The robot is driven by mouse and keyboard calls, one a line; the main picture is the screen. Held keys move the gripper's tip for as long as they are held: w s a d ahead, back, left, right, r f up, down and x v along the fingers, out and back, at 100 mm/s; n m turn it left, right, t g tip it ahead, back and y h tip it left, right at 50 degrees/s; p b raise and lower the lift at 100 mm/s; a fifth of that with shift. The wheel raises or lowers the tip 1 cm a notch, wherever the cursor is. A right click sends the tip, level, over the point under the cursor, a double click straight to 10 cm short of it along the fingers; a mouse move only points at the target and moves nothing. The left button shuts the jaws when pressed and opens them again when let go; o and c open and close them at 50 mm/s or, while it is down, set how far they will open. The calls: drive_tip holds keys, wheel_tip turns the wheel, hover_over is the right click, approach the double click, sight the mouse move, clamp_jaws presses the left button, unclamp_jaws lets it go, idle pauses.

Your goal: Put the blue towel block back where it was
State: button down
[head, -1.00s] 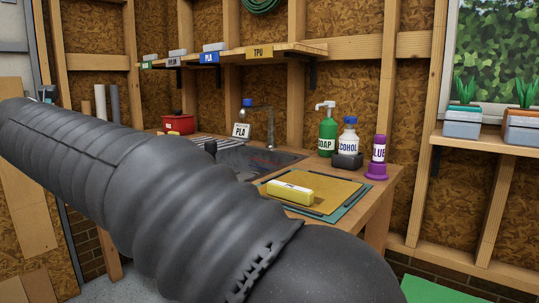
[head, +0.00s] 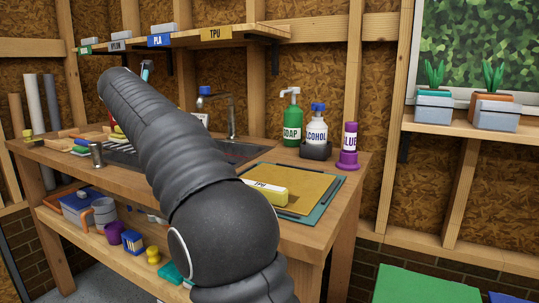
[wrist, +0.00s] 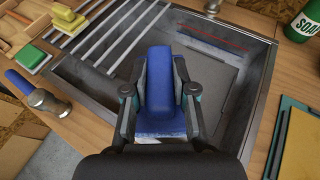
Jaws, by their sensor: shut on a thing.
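In the wrist view, my gripper (wrist: 160,97) is shut on the blue towel block (wrist: 158,70), with one finger on each side of it. The block is a plain blue piece with a rounded top. It shows over the sink (wrist: 225,85); I cannot tell how high above the sink floor it is. In the head view, my arm hides the gripper and the block, and part of the sink (head: 240,152) shows to the right of the arm.
Metal bars (wrist: 110,35) cross the sink's left part. A yellow sponge (wrist: 68,17), a green sponge (wrist: 30,56) and a blue-handled metal tool (wrist: 42,98) lie left.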

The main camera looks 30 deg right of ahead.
drive_tip(key=s+d+m+g+h, duration=0.2)
drive_tip(key=d+m+g+h, duration=0.1)
drive_tip(key=d, duration=1.4)
drive_tip(key=s+d+m+g+h, duration=0.2)
drive_tip(key=d+m, duration=0.1)
drive_tip(key=d, duration=1.5)
wheel_tip(320, 180, down, 10)
drive_tip(key=b, duration=0.3)
drive_tip(key=shift+s+a+f+b, duration=0.15)
drive_tip(key=shift+b, duration=0.2)
drive_tip(key=shift+f, duration=0.15)
drive_tip(key=c, duration=0.9)
unclamp_jaws()
drive_tip(key=shift+c, duration=0.2)
